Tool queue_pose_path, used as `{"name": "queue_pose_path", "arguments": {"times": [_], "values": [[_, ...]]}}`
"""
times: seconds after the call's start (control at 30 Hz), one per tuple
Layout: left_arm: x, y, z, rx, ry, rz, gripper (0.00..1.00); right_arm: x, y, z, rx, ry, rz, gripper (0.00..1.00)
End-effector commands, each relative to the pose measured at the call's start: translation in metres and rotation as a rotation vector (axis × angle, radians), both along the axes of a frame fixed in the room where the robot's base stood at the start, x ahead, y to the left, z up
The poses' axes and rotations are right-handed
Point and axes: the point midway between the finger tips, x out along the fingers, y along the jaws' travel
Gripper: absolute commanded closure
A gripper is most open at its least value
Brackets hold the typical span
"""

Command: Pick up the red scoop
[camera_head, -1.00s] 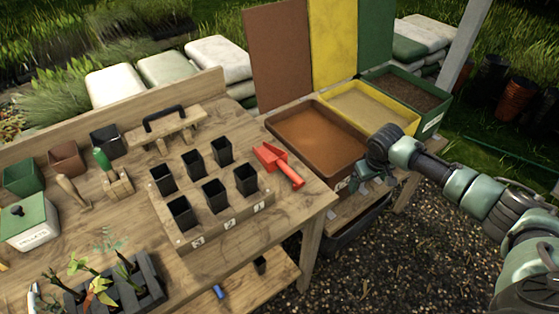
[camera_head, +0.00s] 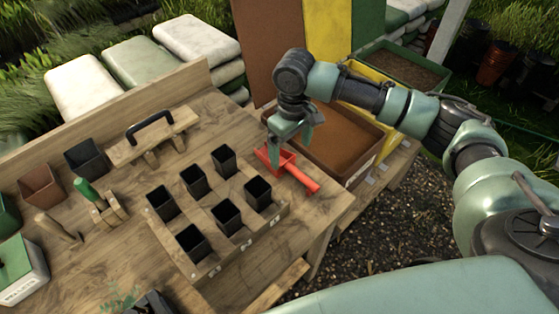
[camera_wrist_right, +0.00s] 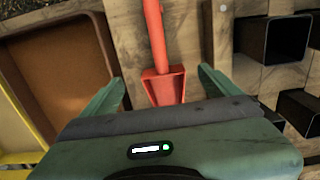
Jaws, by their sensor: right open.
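The red scoop (camera_head: 286,167) lies on the wooden table near its right end, beside the rack of black pots. Its handle points toward the lower right in the head view. My right gripper (camera_head: 289,138) is directly above the scoop's pan, pointing down. In the right wrist view the scoop (camera_wrist_right: 164,84) sits between my two spread green fingers (camera_wrist_right: 160,92), with its handle running away to the top edge. The right gripper is open and empty. My left gripper is in neither view.
The wooden pot rack (camera_head: 218,262) with several black pots (camera_head: 228,215) stands close left of the scoop. A brown tray (camera_head: 335,140) of soil is right behind it. A wooden block with a black handle (camera_head: 155,140) stands further left. The table's front right edge is close to the scoop's handle.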

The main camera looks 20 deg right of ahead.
Motion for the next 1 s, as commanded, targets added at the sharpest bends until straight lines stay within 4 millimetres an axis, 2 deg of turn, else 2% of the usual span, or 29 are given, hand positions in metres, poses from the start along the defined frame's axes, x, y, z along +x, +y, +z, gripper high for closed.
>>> {"name": "queue_pose_path", "arguments": {"times": [0.2, 0.3, 0.5, 0.6, 0.87, 0.97, 1.0], "values": [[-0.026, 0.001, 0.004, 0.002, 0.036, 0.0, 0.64, -0.001, 0.001, -0.022, 0.0, 0.004, 0.001, 0.09], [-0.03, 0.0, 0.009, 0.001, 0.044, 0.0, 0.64, 0.0, 0.002, -0.032, -0.001, 0.003, 0.001, 0.09], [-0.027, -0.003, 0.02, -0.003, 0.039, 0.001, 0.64, 0.002, 0.004, -0.063, -0.001, 0.003, 0.001, 0.09], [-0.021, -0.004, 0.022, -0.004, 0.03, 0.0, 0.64, 0.002, 0.004, -0.072, -0.001, 0.0, 0.002, 0.09], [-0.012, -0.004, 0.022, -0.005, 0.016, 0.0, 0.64, 0.002, 0.004, -0.076, -0.001, 0.0, 0.002, 0.09], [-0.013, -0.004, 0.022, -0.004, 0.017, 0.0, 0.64, 0.002, 0.004, -0.076, -0.001, 0.0, 0.002, 0.34], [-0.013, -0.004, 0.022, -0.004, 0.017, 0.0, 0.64, 0.002, 0.004, -0.076, -0.001, 0.0, 0.002, 0.45]]}}
